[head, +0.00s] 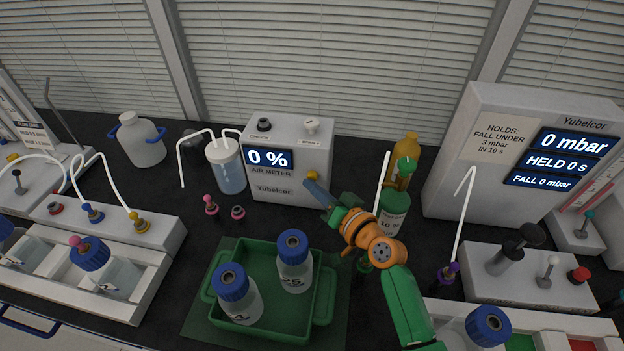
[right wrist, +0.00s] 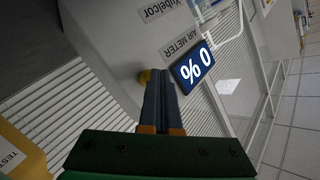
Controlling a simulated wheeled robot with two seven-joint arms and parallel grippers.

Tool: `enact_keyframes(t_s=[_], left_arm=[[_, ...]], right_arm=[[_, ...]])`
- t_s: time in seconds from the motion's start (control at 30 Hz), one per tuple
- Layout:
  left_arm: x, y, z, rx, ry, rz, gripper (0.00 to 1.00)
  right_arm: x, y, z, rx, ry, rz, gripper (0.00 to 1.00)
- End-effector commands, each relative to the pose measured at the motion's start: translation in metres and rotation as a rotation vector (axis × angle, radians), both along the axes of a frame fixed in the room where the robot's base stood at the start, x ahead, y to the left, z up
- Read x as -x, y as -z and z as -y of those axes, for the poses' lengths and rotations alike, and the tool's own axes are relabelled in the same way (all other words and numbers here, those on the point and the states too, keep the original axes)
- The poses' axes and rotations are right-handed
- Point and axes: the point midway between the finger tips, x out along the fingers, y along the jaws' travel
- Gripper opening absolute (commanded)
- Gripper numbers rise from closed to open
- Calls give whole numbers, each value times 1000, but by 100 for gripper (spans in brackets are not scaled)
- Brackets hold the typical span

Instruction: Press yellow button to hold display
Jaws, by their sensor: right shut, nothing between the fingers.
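The air meter (head: 257,187) is a pale grey box with a blue display (head: 269,159) reading "0 %". The display also shows, turned over, in the right wrist view (right wrist: 194,68). The yellow button (head: 312,175) sits on the meter's front at the right; it shows partly behind the fingers in the right wrist view (right wrist: 144,77). My right gripper (head: 311,186) is shut and empty, its fingertips right at the button. I cannot tell whether they touch it. The right wrist view shows the closed fingers (right wrist: 159,75) beside the button. My left gripper is not in view.
A green tray (head: 325,292) with two blue-capped bottles stands in front of the meter. A clear jar (head: 227,170) with tubing is to its left. Amber (head: 403,157) and green (head: 393,213) bottles stand to the right of the meter. A large pressure unit (head: 446,165) is further right.

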Motion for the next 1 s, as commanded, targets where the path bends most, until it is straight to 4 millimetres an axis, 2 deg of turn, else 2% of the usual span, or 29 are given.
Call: enact_keyframes(t_s=[0.27, 0.5, 1.0], left_arm=[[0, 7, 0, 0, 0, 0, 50], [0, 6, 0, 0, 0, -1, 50], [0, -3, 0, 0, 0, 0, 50]], right_arm=[[-9, 1, 2, 1, 0, 2, 0], [-9, 0, 2, 0, 1, 1, 0], [4, -1, 0, 0, 0, -2, 0]])
